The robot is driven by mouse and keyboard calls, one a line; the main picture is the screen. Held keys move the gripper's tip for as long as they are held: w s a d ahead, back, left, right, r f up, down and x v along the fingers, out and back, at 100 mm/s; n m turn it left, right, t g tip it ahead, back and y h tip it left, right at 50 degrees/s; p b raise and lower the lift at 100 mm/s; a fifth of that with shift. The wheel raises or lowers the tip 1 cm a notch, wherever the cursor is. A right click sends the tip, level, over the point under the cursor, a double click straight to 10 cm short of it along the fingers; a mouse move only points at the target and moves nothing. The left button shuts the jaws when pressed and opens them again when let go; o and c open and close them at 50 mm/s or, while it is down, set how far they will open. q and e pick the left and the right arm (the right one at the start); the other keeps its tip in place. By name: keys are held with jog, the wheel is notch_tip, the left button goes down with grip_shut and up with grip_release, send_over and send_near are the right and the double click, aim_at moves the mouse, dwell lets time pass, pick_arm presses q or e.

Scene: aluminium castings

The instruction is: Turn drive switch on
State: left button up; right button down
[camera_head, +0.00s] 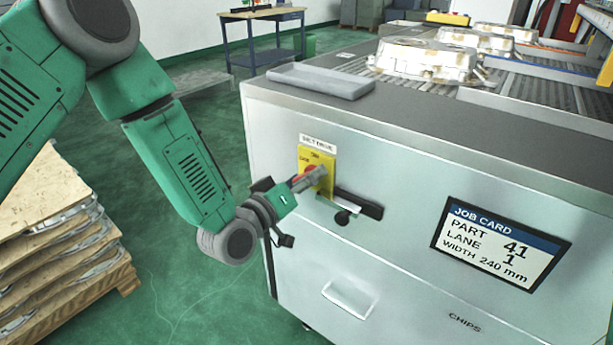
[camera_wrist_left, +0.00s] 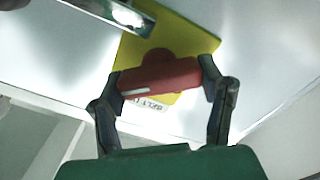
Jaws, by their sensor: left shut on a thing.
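The drive switch is a red rotary handle (camera_wrist_left: 160,77) on a yellow plate (camera_wrist_left: 185,32), on the front of a grey cabinet. The plate also shows in the head view (camera_head: 328,160), under a label (camera_head: 318,143) reading "BELT DRIVE". My left gripper (camera_wrist_left: 161,80) is shut on the red handle, one finger at each end. In the wrist view the handle lies slightly tilted across the plate, with a white mark near its left end. In the head view my left gripper (camera_head: 311,179) covers much of the switch, and its setting cannot be read. My right gripper is out of view.
A metal bar with a dark knob (camera_head: 342,217) sticks out just below the switch. A job card (camera_head: 502,243) is at the right of the cabinet front, and a chips drawer handle (camera_head: 348,300) is lower down. Stacked castings (camera_head: 50,235) stand on a pallet at left.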

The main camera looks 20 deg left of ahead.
pick_arm(q)
jog(key=n, duration=0.5)
jog(key=shift+w+a+r, duration=0.2)
jog(key=shift+w+a, duration=0.05)
jog(key=shift+a, duration=0.05)
jog(key=n+b, duration=0.2)
jog(key=n, duration=0.3)
jog(key=shift+f, duration=0.15)
jog(key=shift+n, duration=0.4)
jog(key=o, duration=1.2)
jog(key=shift+f, duration=0.1)
jog(key=shift+c, duration=0.2)
jog(key=shift+f, duration=0.1)
